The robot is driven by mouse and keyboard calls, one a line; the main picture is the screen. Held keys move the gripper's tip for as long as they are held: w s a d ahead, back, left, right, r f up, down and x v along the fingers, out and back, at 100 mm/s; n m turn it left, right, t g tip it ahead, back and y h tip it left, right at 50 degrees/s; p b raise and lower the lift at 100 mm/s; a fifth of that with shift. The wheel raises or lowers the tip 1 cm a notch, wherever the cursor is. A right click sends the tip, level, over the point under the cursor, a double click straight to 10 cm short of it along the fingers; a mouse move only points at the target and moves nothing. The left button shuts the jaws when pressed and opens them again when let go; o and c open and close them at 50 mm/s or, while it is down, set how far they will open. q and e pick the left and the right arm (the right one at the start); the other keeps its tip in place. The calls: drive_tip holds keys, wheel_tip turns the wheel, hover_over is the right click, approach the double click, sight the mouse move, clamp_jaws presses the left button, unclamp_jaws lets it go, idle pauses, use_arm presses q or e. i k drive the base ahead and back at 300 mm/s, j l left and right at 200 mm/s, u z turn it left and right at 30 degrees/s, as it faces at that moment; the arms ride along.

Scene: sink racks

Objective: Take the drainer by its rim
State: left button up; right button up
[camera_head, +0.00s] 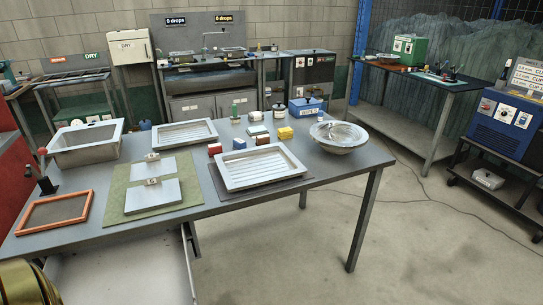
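Two pale ridged trays that look like drainers lie on the grey table. The nearer ridged tray (262,166) rests on a dark mat near the front edge, with its raised rim all round in plain view. The farther ridged tray (184,134) lies toward the back left. A round metal bowl (339,136) with a wide rim stands at the table's right end; I cannot tell whether it has holes. Which of these is the drainer is not certain. Neither of my grippers shows in the head view, and nothing touches these things.
A deep metal basin (86,145) stands at the table's back left. Plates lie on a green mat (119,192), beside an orange-framed panel (54,212). Small coloured blocks, including a blue one (239,143), sit behind the nearer tray. Open floor (420,240) lies to the right.

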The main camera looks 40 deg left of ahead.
sight(250, 168)
drive_tip(key=i+u, duration=0.3)
drive_tip(key=i+l+u, duration=0.25)
drive_tip(key=i, duration=0.15)
drive_tip(key=i+l+u, duration=0.3)
drive_tip(key=i+j, duration=0.05)
drive_tip(key=j, duration=0.05)
